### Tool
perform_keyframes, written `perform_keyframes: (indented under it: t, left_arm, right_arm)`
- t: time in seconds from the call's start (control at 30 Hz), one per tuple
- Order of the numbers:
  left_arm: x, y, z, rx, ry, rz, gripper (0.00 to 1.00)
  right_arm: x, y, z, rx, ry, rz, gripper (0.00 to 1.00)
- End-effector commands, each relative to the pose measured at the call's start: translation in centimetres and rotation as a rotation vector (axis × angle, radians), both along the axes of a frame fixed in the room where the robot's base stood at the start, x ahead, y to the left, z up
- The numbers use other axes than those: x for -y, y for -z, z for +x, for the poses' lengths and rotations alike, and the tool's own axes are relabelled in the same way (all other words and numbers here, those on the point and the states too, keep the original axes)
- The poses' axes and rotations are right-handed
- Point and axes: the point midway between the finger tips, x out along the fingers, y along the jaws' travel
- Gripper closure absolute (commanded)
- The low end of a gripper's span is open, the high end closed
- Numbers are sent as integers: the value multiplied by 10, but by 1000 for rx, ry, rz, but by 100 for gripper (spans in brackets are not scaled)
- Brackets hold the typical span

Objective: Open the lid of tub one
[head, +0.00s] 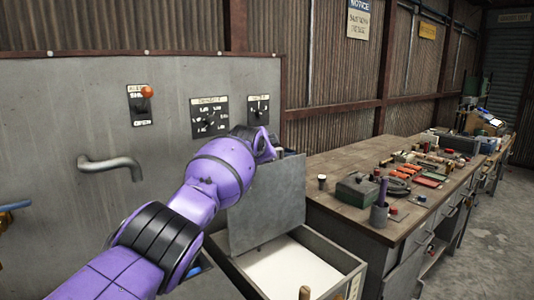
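A metal tub (338,262) stands at the lower middle, with a white surface inside. Its grey lid (265,205) stands raised, steeply tilted up at the tub's back left, so the tub is open from above. A label too small to read is on the tub's front right corner. My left arm comes in from the lower left, and its purple wrist end (265,146) is at the lid's top edge, by a small knob. The fingers are hidden or too small to make out, so I cannot tell their grip. My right gripper is out of view.
A grey wall panel (75,110) with a bent spout (110,165), a lever switch (140,105) and dials (210,117) stands behind. A workbench (330,170) with a green box (357,190) and tools is close on the right. Concrete floor (490,240) is clear at far right.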

Motion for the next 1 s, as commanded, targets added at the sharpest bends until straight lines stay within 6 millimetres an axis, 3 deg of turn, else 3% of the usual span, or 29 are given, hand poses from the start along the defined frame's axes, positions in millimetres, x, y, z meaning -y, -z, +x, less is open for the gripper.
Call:
perform_keyframes:
  t: [0.47,1.0]
  left_arm:
    - [-3,-4,-7,1,0,-1,72]
    - [-18,-30,-64,2,0,-1,72]
  right_arm:
    - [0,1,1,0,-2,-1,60]
    - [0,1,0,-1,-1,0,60]
